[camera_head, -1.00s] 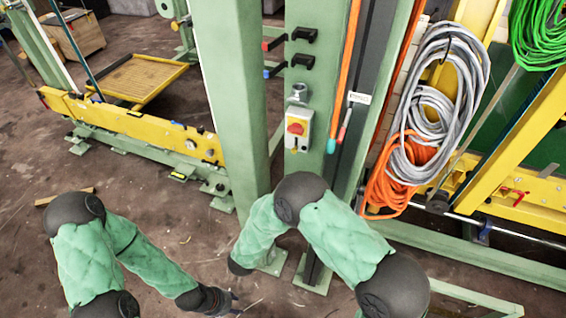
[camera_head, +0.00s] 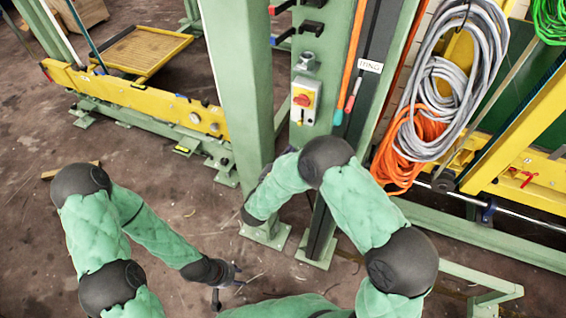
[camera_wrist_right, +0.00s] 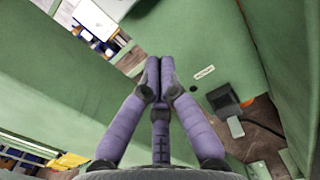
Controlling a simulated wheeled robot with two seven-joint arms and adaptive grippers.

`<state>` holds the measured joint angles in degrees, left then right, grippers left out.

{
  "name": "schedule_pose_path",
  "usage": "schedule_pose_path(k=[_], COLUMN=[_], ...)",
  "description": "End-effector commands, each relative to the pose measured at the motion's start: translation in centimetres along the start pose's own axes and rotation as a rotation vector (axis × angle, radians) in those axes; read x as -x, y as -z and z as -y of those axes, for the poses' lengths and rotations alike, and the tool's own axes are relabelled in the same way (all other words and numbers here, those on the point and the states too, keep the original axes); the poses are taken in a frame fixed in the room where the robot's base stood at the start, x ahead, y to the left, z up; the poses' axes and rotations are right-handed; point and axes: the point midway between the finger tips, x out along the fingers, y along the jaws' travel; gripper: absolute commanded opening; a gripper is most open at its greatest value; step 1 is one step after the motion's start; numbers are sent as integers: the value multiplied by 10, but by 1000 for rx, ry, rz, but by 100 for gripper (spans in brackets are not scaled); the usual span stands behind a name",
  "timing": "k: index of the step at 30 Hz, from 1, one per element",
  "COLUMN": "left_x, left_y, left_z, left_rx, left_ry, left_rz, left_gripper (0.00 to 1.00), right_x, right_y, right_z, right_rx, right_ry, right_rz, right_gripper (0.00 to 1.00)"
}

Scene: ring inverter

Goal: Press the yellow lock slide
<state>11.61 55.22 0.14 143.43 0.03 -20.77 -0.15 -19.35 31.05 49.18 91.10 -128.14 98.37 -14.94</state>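The switch box (camera_head: 304,102) is fixed to the green post in the head view. It has a red knob on a yellow plate, and a small yellow part, likely the lock slide (camera_head: 299,122), at its lower left. My right arm is bent below the box; its gripper is mostly hidden behind the arm. In the right wrist view my right gripper (camera_wrist_right: 153,75) has its purple fingertips together, with nothing seen between them, in front of a green surface. My left gripper (camera_head: 228,282) hangs low over the floor, its fingers apart and empty.
A tall green post (camera_head: 238,90) stands left of the box. Grey cable (camera_head: 440,75) and orange cable (camera_head: 405,150) hang to its right. Black hooks (camera_head: 312,28) jut out above it. A yellow beam (camera_head: 140,100) runs at left.

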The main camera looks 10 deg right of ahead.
Motion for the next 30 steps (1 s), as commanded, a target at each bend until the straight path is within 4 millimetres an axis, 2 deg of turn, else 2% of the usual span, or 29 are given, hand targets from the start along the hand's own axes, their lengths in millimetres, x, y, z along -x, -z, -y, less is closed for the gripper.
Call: schedule_pose_path(k=[3, 6, 10, 15, 30], left_x=[-7, -10, -11, -12, -11], left_y=[0, 0, 0, 0, 0], left_z=[2, 4, 4, 4, 4], left_rx=[0, 0, 0, 0, 0], left_ry=[0, 0, 0, 0, 0], left_rz=[0, 0, 0, 0, 0], left_gripper=[40, 40, 40, 40, 40], right_x=[-24, -38, -40, -43, -44], right_y=[2, -3, -23, -36, -43], right_z=[2, 1, 0, 0, -1], right_rx=[-2, -3, -3, 0, -1], right_ry=[5, 3, 1, 0, 0], right_rz=[2, 3, 4, 1, 1], right_gripper=[0, 0, 0, 0, 0])
